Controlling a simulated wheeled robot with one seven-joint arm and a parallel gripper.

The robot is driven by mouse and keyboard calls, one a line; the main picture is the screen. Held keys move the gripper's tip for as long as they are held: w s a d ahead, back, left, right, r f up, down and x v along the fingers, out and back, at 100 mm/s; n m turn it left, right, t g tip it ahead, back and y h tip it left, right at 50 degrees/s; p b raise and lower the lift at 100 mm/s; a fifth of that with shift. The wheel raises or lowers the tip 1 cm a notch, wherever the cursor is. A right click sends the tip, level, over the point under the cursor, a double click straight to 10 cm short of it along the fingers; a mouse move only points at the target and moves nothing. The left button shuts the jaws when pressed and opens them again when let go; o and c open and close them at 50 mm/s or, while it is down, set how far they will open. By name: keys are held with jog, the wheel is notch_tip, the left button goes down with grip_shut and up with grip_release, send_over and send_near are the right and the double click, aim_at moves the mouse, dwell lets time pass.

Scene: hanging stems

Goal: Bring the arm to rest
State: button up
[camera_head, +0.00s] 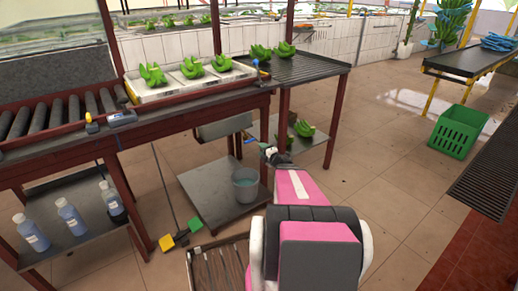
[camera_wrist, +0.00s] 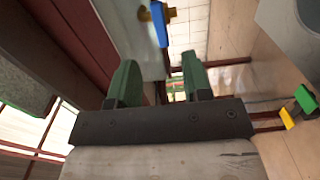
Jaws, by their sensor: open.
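My pink and white arm reaches forward from the bottom centre of the head view. My gripper (camera_head: 268,153) is at its far end, small there, in front of the dark steel side table and above the lower shelf with the bucket. In the wrist view my gripper (camera_wrist: 160,78) shows two green fingers spread apart with nothing between them. Beyond the fingers are a pale panel and a blue and brass fitting, apart from the fingers as far as I can tell.
Green banana clusters (camera_head: 193,67) sit in a pale tray (camera_head: 152,97) on the bench. A side table (camera_head: 312,68) holds more. A grey bucket (camera_head: 245,184) stands on a low shelf. Bottles (camera_head: 70,215) stand at left. A green crate (camera_head: 458,132) is right, with open tiled floor before it.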

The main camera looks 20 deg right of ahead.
dwell(0.4)
jog(key=s+a+m+g+h, duration=0.4)
jog(key=s+a+m+g, duration=1.3)
jog(key=s+a+m, duration=0.3)
jog(key=shift+a+r+m+h, duration=0.15)
jog(key=shift+a+m+h, duration=0.2)
jog(key=shift+a, duration=0.25)
